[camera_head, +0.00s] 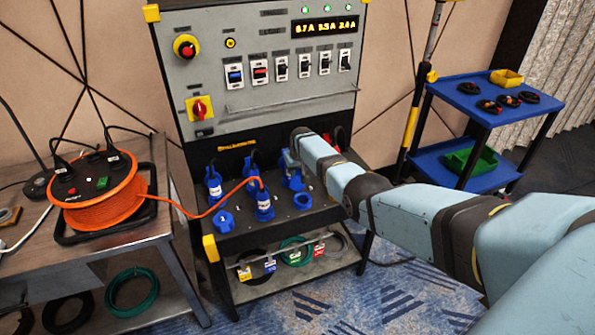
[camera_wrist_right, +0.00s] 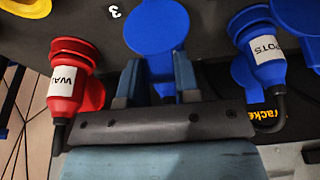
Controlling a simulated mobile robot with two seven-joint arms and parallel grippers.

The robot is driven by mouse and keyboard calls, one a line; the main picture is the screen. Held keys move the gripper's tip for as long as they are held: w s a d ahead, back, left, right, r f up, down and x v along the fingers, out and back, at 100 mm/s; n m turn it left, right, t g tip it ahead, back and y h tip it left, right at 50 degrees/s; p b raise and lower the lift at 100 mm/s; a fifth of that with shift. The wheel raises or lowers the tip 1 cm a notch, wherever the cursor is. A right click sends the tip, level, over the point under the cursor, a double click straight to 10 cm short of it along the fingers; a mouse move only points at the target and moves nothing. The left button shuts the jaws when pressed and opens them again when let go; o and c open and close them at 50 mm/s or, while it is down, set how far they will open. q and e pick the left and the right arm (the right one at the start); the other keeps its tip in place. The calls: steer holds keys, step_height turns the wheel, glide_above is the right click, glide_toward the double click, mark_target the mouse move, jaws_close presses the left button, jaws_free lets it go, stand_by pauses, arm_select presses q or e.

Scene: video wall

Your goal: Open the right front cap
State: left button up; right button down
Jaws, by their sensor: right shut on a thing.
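My right gripper (camera_wrist_right: 158,85) is shut on a blue part of a round blue cap (camera_wrist_right: 157,28), between its two fingers in the right wrist view. The cap's disc faces the camera beyond the fingertips, beside a number 3. In the head view my right arm reaches down to the socket panel (camera_head: 240,226), and the gripper (camera_head: 291,160) shows only in part at its back. My left gripper is not in view.
A red plug (camera_wrist_right: 76,82) and a blue plug (camera_wrist_right: 262,55) stand close on either side of the gripper. An orange cable runs from a reel (camera_head: 97,203) to a blue plug (camera_head: 263,206) in the panel. A blue cart (camera_head: 480,112) stands at right.

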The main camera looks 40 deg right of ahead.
mark_target(298, 173)
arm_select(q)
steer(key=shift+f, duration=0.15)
arm_select(e)
steer(key=shift+w+r, duration=0.1)
steer(key=shift+w, duration=0.05)
steer(key=c, duration=1.2)
jaws_free()
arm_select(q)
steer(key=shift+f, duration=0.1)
arm_select(e)
steer(key=o, duration=0.4)
steer(key=shift+f, duration=0.2)
steer(key=shift+c, duration=0.2)
steer(key=shift+r+p, duration=0.4)
steer(key=shift+r, duration=0.1)
steer(key=p+v, duration=0.1)
steer(key=v, duration=0.1)
steer(key=shift+r+p, duration=0.35)
steer(key=shift+p, duration=0.05)
arm_select(q)
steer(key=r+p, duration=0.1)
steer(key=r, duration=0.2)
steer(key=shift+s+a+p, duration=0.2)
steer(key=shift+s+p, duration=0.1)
steer(key=shift+p, duration=0.05)
arm_select(e)
steer(key=v, duration=1)
steer(key=shift+s, duration=0.3)
